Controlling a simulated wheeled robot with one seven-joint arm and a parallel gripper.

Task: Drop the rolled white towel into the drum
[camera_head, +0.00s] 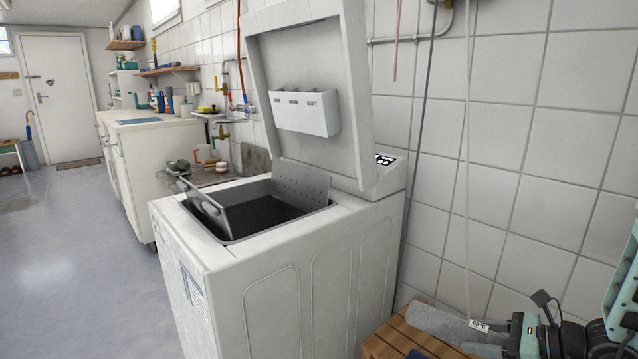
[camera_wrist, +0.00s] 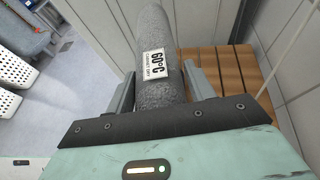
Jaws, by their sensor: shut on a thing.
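The top-loading washing machine (camera_head: 275,285) stands in the middle of the head view with its lid (camera_head: 318,60) raised. Its drum opening (camera_head: 262,214) faces up between two open metal flaps (camera_head: 302,184); the inside is dark. My gripper (camera_wrist: 158,74) is shut on a grey speckled roll (camera_wrist: 154,28) with a white "60°C" label (camera_wrist: 154,64). The roll looks grey, not white. In the head view the roll (camera_head: 432,324) lies level, low at the bottom right, right of the machine and over or on a slatted wooden surface. Whether it touches the slats is unclear.
The slatted wooden bench (camera_head: 390,346) stands beside the machine against the tiled wall (camera_head: 560,150). A cord (camera_head: 467,200) hangs down near my gripper. White laundry baskets (camera_wrist: 38,70) show at the left of the wrist view. The floor (camera_head: 80,260) left of the machine is clear.

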